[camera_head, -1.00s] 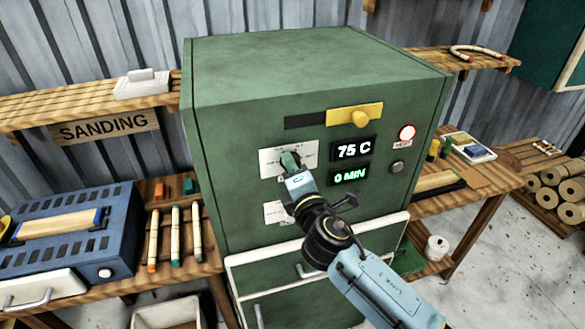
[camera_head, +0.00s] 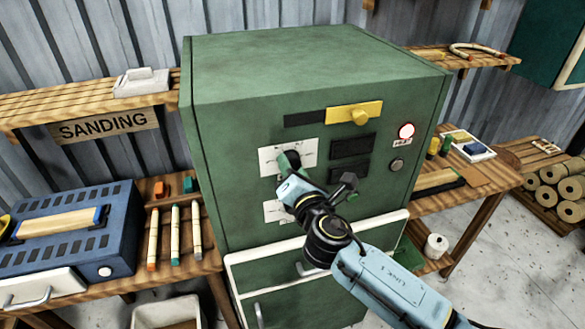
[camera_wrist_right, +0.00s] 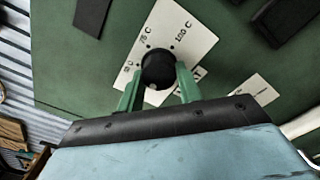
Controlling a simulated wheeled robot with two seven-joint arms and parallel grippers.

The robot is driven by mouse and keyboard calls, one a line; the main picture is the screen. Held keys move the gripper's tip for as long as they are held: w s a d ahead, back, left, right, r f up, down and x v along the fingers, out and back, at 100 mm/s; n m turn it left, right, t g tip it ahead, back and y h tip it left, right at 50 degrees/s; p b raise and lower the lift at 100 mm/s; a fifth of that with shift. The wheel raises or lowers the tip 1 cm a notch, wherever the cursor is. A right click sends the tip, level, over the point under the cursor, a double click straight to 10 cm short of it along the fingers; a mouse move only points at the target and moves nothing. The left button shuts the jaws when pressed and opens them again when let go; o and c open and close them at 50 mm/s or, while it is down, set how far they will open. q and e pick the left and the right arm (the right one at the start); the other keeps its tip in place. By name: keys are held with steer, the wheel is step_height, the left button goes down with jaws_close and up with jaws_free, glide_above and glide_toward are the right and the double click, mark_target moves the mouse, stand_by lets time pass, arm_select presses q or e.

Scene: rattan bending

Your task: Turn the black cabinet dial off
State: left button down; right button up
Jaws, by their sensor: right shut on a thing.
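The black cabinet dial (camera_wrist_right: 158,66) sits on a white label plate (camera_wrist_right: 184,30) with temperature marks, including 75 C and 100 C. My right gripper (camera_wrist_right: 160,76) has one green finger on each side of the dial and is shut on it. In the head view, the right gripper (camera_head: 289,164) reaches the upper white plate (camera_head: 304,148) on the green cabinet (camera_head: 225,165) and mostly hides the dial. A small light mark shows on the dial's near edge in the wrist view. My left gripper is not in view.
Two dark displays (camera_head: 353,146) are right of the plate. A lower white plate (camera_head: 275,211) is partly behind my arm. Workbenches flank the cabinet.

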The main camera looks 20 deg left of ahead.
steer(key=o, duration=1)
steer(key=shift+s, duration=0.1)
steer(key=b+v, duration=0.1)
steer(key=v, duration=1.2)
steer(key=shift+d, duration=0.2)
